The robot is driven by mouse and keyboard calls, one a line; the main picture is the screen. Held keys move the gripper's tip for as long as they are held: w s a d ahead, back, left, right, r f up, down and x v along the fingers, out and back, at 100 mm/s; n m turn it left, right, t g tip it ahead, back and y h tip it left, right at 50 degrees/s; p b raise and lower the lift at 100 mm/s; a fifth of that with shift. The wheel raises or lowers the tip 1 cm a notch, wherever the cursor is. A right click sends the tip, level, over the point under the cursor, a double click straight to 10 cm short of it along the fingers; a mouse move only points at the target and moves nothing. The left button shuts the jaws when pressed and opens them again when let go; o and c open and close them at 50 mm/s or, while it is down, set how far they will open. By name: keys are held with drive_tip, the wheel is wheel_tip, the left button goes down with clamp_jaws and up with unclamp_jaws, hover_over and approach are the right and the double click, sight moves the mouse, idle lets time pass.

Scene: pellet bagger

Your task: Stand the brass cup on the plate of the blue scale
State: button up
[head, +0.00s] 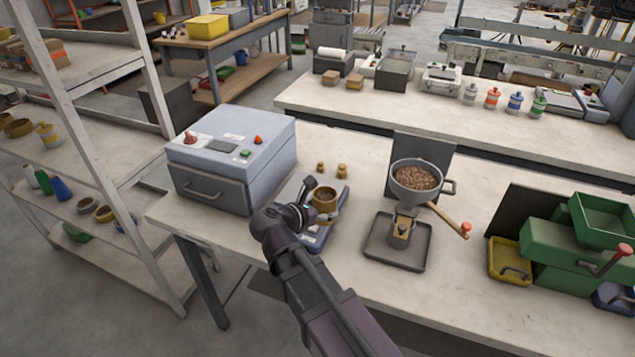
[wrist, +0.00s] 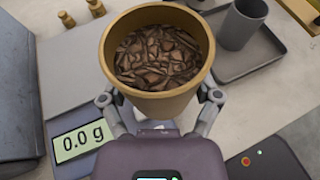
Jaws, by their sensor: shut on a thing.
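The brass cup (wrist: 158,103) is in my gripper (wrist: 160,97), with one finger on each side of its wall. It looks upright and holds brown chips or flakes. In the head view the brass cup (head: 324,203) is over the blue scale (head: 313,240), at the end of my arm, and my gripper (head: 308,208) is beside it. In the wrist view the scale's pale plate (wrist: 85,65) shows to the left of the cup, and its display (wrist: 78,139) reads 0.0 g. The cup's underside is hidden, so any gap to the plate cannot be seen.
A grey-blue machine box (head: 232,160) stands left of the scale. A hopper of brown pellets (head: 416,176) over a dark tray (head: 378,250) stands to the right. Two small brass weights (head: 342,171) sit behind. Green bins (head: 565,245) are at far right.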

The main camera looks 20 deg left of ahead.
drive_tip(key=shift+w+d+r, duration=0.1)
drive_tip(key=shift+w+r, duration=0.05)
drive_tip(key=shift+w, duration=0.1)
drive_tip(key=shift+w, duration=0.15)
drive_tip(key=w+a, duration=0.2)
drive_tip(key=w, duration=0.2)
drive_tip(key=w+a+f+b, duration=0.1)
drive_tip(key=w+a, duration=0.2)
drive_tip(key=w, duration=0.1)
drive_tip(key=w+a, duration=0.3)
drive_tip(key=w, duration=0.1)
drive_tip(key=shift+f, duration=0.2)
drive_tip(key=shift+w+a, duration=0.3)
drive_tip(key=shift+w, duration=0.15)
drive_tip(key=shift+w+a+f+b, duration=0.1)
drive_tip(key=shift+w+f+b, duration=0.05)
drive_tip(key=shift+f+b, duration=0.3)
wheel_tip(320, 180, down, 3)
drive_tip(key=b, duration=0.3)
drive_tip(key=shift+r, duration=0.1)
